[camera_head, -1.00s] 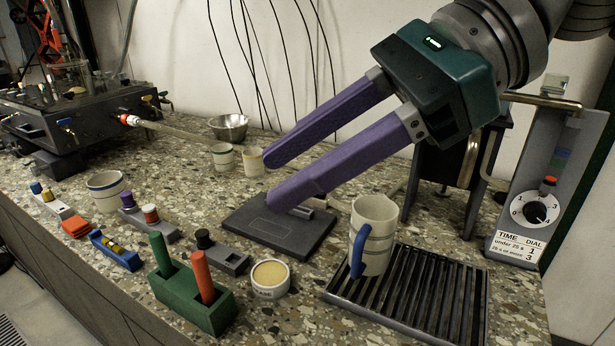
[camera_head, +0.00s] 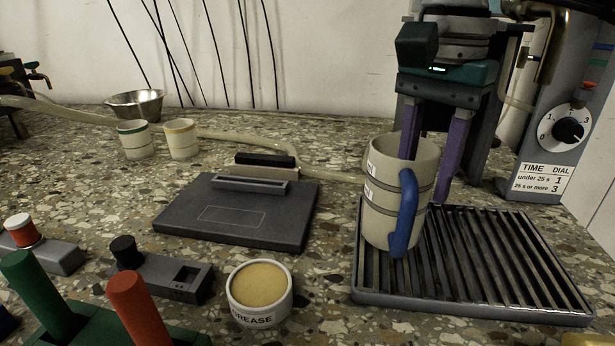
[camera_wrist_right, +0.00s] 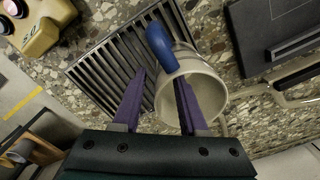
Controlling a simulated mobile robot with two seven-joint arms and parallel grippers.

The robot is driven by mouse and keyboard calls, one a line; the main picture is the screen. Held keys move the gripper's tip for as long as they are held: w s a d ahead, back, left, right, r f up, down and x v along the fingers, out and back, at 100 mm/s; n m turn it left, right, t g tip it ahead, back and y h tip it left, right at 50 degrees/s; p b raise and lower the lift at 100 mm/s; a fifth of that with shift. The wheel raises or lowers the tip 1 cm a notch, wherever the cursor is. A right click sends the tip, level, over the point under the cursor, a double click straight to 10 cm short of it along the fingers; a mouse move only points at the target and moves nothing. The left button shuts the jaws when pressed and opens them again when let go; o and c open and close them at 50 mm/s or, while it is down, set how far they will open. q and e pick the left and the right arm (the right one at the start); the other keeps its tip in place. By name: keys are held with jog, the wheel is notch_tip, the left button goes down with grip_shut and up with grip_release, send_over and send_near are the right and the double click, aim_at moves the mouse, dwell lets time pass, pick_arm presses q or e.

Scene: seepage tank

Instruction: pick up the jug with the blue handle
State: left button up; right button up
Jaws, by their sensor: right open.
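The cream jug (camera_head: 382,205) with grey bands and a blue handle (camera_head: 405,215) stands upright on the left part of the slatted drip tray (camera_head: 510,265). Its handle faces the head camera. My right gripper (camera_head: 425,180) points down at it, open. One purple finger drops behind the near rim, and the other is outside, to the right of the jug. In the right wrist view the gripper (camera_wrist_right: 161,77) has one finger over the mouth of the jug (camera_wrist_right: 208,90) and the other beside it. I cannot tell whether either touches. My left gripper is not in view.
A dark flat plate (camera_head: 235,215) lies left of the jug, with a grease pot (camera_head: 259,293) in front. Two cups (camera_head: 182,140) and a metal bowl (camera_head: 134,104) stand farther back. A dial unit (camera_head: 560,130) stands at right. Green and red pegs (camera_head: 133,305) are at front left.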

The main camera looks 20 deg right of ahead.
aim_at(410, 245)
jog(key=f, duration=0.4)
jog(key=shift+d+b, duration=0.2)
jog(key=shift+b, duration=0.15)
jog(key=shift+r, duration=0.1)
grip_shut()
dwell(0.9)
